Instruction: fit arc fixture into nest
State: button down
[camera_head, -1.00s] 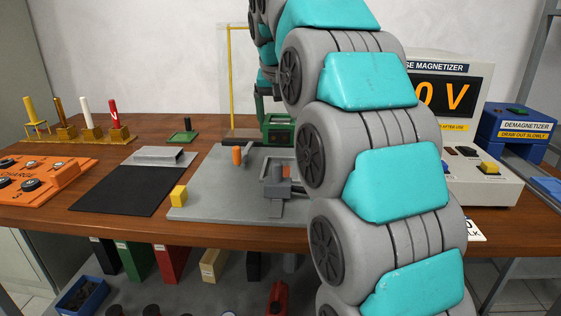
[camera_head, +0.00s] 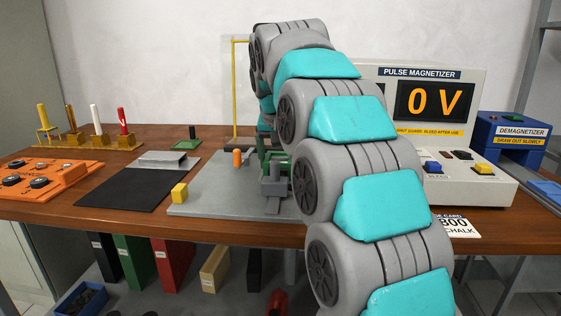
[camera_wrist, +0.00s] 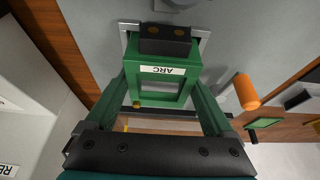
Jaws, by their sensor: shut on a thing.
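The arc fixture (camera_wrist: 166,72) is a green square frame with a white "ARC" label and a black block with two brass dots on top. In the wrist view it sits between the two green fingers of my gripper (camera_wrist: 162,80), which is shut on it. The nest (camera_wrist: 206,32) shows as a pale metal rim around the fixture's far end. I cannot tell whether the fixture is seated or just above it. In the head view my arm hides most of the gripper, the fixture and the nest.
A black mat (camera_head: 125,192) lies left. The pulse magnetizer (camera_head: 430,125), reading 0 V, and the blue demagnetizer (camera_head: 511,140) stand right.

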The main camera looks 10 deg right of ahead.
grip_release()
jog(key=shift+f, duration=0.1)
jog(key=p+v, duration=0.3)
jog(key=v, duration=0.9)
jog(key=shift+r, duration=0.25)
